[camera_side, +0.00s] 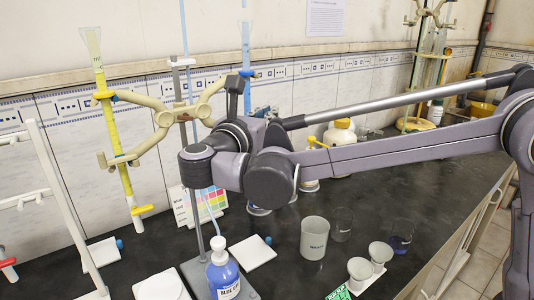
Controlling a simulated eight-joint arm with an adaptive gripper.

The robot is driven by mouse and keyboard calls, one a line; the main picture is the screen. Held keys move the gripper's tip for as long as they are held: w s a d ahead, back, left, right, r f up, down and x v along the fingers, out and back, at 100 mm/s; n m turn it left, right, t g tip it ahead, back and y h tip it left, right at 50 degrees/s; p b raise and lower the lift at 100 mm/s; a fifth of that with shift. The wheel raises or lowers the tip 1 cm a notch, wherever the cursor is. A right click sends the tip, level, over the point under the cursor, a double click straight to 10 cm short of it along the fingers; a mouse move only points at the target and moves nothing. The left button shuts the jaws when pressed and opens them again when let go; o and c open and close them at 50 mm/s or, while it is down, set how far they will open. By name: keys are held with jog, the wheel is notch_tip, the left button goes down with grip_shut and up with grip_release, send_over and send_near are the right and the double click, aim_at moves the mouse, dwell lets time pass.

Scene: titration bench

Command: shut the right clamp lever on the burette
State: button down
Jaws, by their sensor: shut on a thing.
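A double burette clamp (160,117) in cream is fixed to an upright metal stand. Its left arms hold a yellow burette (112,130). Its right arm (210,97) reaches toward the right burette (245,38), a pale blue tube that shows only at its top. My gripper (241,76) is dark, raised above my wrist, and shut at the right end of the clamp. A small blue piece at its tips looks like the right clamp lever (250,73). My gripper and wrist hide most of the right jaws, so the lever's angle cannot be told.
A blue wash bottle (222,270) stands in front of the stand. A white beaker (313,238), a glass beaker (400,236) and two small cups (379,254) stand to the right. A white rack (58,190) is at left. The black bench (440,175) has free room at right.

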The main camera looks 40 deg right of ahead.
jog(key=shift+w+n+t+y, duration=0.35)
jog(key=shift+n+t+y, duration=0.5)
jog(key=shift+t, duration=0.35)
jog(key=c, duration=1.7)
grip_release()
jog(key=shift+c, duration=0.2)
jog(key=v, duration=1.2)
